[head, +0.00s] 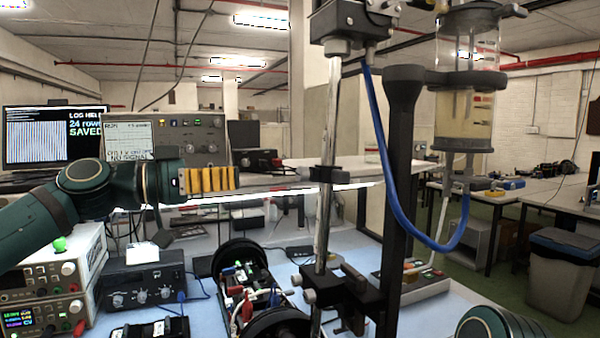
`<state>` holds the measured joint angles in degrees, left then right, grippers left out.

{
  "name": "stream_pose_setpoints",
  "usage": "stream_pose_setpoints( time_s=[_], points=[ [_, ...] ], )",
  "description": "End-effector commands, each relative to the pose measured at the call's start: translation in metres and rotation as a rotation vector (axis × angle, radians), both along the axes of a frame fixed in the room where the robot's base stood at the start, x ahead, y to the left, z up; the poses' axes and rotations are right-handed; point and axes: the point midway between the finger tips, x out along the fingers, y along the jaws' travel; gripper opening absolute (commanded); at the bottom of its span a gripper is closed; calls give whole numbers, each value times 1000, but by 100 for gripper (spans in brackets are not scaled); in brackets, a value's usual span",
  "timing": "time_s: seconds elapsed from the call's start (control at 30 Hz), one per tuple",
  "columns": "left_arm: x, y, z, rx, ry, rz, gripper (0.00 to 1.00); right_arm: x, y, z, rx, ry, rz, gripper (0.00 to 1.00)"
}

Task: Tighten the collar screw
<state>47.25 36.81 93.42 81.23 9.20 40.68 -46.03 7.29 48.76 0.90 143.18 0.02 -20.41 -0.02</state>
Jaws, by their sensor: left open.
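A clear sealed cylinder (466,105) with cloudy yellowish content hangs upright at the upper right, with dark collars around it. A black upright post (398,165) carries it, beside a shiny metal rod (327,150). The rod has a small dark collar (320,180) halfway up and a dark clamp block with light knobs (335,290) low down. I cannot tell which screw is the collar screw. My left gripper (228,180), with yellow ribbed parts, is left of the rod and apart from it. It looks empty. My right gripper is out of view.
A blue hose (400,212) loops from the top housing beneath the cylinder. A black-ended device with cables (245,285) stands on the blue bench, left of the rod. Power supplies (45,290) and a knobbed black box (143,280) stand at the left. A control box (412,285) lies behind the post.

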Motion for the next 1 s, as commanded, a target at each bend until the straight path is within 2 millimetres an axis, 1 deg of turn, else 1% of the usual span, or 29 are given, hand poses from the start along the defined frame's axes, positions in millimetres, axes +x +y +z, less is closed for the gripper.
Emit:
stream_pose_setpoints(
  time_s=[0.17,0.5,0.7,0.83,1.0],
  points=[
    [5,-20,1,-1,0,-5,59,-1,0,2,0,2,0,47],
    [23,-75,1,0,1,-4,59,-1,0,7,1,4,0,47],
    [34,-104,0,0,2,-2,59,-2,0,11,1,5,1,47],
    [39,-118,0,-1,3,-2,59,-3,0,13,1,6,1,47],
    [43,-127,-1,0,2,1,59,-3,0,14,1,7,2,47]
  ],
)
